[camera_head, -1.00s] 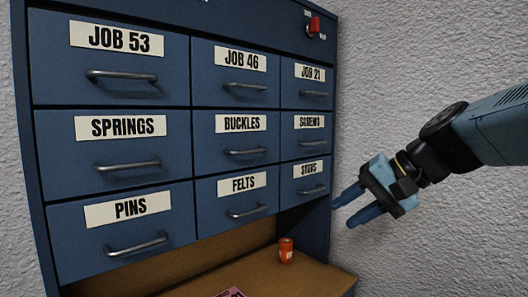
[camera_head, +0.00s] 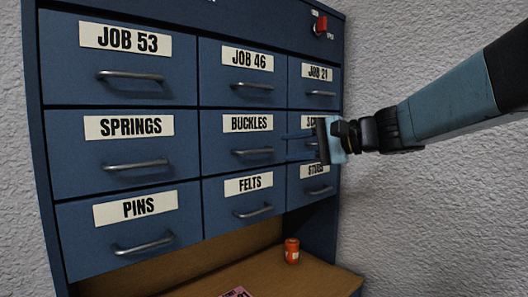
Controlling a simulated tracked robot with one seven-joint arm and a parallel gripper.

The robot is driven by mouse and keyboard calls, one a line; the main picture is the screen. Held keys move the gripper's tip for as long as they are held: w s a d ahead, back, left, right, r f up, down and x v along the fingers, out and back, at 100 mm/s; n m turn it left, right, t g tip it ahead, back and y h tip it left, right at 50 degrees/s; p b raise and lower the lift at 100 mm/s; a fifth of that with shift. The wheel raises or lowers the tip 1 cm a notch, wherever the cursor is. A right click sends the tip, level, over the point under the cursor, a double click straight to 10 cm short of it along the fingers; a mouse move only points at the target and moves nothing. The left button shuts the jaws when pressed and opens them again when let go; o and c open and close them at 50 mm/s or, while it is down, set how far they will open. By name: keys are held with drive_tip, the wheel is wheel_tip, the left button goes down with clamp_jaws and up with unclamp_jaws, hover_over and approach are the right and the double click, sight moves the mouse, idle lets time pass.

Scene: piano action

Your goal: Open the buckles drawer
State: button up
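The buckles drawer (camera_head: 230,145) is the middle drawer of a blue cabinet, with a white "BUCKLES" label and a grey bar handle (camera_head: 253,152). It is closed, flush with its neighbours. My gripper (camera_head: 290,147) is in front of the right column, just right of the buckles handle, with its blue fingers pointing left towards it. The fingers appear spread apart with nothing between them. Whether they touch the handle is not clear, but they look apart from it. My gripper covers much of the screws drawer's label and handle.
Closed drawers surround it: job 46 (camera_head: 226,83) above, felts (camera_head: 225,200) below, springs (camera_head: 80,150) left. An orange jar (camera_head: 291,250) stands on the wooden shelf (camera_head: 320,278) below. A red switch (camera_head: 320,24) is at upper right. Free room lies right, before the grey wall.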

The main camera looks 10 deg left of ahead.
sight(261, 151)
drive_tip(key=x, duration=0.8)
drive_tip(key=shift+d, duration=0.1)
clamp_jaws()
drive_tip(key=shift+s+f, duration=0.1)
idle(1.2)
